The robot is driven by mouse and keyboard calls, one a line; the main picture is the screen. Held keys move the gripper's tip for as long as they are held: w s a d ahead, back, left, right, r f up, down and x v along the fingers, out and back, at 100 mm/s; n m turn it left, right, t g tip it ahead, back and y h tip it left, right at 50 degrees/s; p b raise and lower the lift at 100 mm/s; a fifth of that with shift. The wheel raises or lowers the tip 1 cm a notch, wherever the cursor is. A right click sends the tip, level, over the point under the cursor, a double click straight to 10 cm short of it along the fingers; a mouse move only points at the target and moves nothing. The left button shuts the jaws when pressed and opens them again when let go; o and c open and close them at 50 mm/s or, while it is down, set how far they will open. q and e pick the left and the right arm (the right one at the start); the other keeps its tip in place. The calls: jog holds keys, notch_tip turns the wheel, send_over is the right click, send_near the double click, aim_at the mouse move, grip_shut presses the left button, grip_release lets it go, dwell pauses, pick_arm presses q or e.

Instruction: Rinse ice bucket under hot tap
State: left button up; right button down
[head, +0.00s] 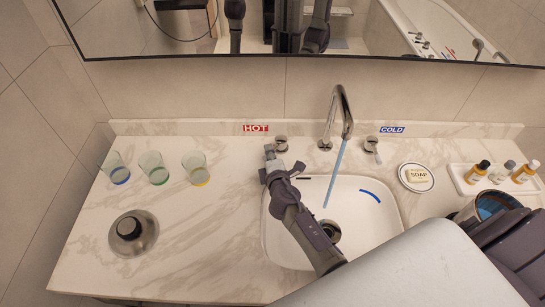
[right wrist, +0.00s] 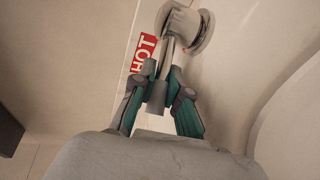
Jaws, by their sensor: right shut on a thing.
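My right gripper (head: 271,163) is at the hot tap handle (head: 281,144), left of the spout. In the right wrist view my fingers (right wrist: 160,88) are shut on the lever of this handle (right wrist: 186,28), beside the red HOT label (right wrist: 143,54). The curved spout (head: 344,110) pours a blue stream (head: 334,175) into the white basin (head: 352,247). The cold tap handle (head: 371,146) is free.
Several glasses, among them a green-based glass (head: 154,167), stand at the counter's back left. A soap dish (head: 416,177) and a white tray (head: 461,180) with small bottles are on the right. A mirror (head: 230,45) hangs behind. Counter around the steel vessel is clear.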

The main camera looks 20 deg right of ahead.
jog(key=shift+w+a+m+h, duration=0.1)
jog(key=shift+m+h, duration=0.2)
jog(key=shift+h, duration=0.1)
jog(key=c, duration=1.2)
grip_release()
jog(key=shift+o, duration=0.2)
jog(key=v, duration=1.2)
jog(key=shift+r, duration=0.1)
